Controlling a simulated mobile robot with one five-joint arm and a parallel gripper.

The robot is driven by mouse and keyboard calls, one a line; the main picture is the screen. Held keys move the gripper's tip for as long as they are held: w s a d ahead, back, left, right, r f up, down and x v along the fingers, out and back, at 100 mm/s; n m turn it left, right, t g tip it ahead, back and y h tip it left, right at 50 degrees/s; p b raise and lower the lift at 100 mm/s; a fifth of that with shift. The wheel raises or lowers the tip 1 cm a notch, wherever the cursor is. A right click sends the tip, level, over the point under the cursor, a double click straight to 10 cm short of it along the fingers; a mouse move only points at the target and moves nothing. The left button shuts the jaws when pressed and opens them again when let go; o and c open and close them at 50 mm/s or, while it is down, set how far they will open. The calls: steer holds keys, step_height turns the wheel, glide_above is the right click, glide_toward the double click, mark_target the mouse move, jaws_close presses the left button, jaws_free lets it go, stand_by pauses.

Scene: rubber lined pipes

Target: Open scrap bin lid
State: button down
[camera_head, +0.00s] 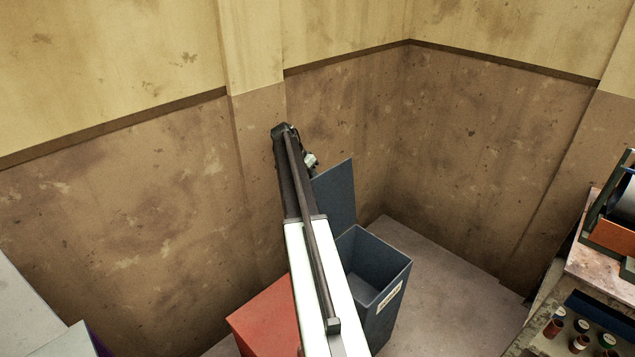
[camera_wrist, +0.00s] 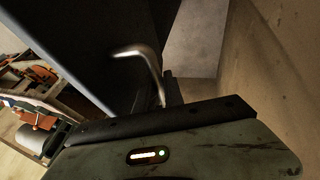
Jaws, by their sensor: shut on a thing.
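The scrap bin (camera_head: 387,290) is a blue-grey box with a pale label on its front, at the lower middle of the head view. Its lid (camera_head: 335,193) stands raised, about upright, at the back of the open mouth. In the wrist view the lid (camera_wrist: 75,40) is a dark panel with a bent metal handle (camera_wrist: 142,54). My gripper (camera_wrist: 170,98) is shut on the handle; the wrist body hides most of the jaws. In the head view my gripper (camera_head: 310,161) is small, at the lid's upper left edge.
A red box (camera_head: 265,318) stands left of the bin, partly behind my arm. Stained walls meet in a corner close behind. Bare floor (camera_head: 450,280) lies right of the bin. A workbench (camera_head: 600,240) with a reel and several small spools is at the right edge.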

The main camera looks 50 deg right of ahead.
steer(key=c, duration=1.7)
jaws_free()
steer(key=shift+w+a, duration=0.15)
steer(key=shift+w, duration=0.4)
steer(key=shift+o, duration=1.2)
steer(key=shift+w+f, duration=0.15)
steer(key=shift+f, duration=0.05)
steer(key=p+v, duration=0.7)
steer(key=shift+a+r, duration=0.25)
steer(key=shift+r, duration=0.15)
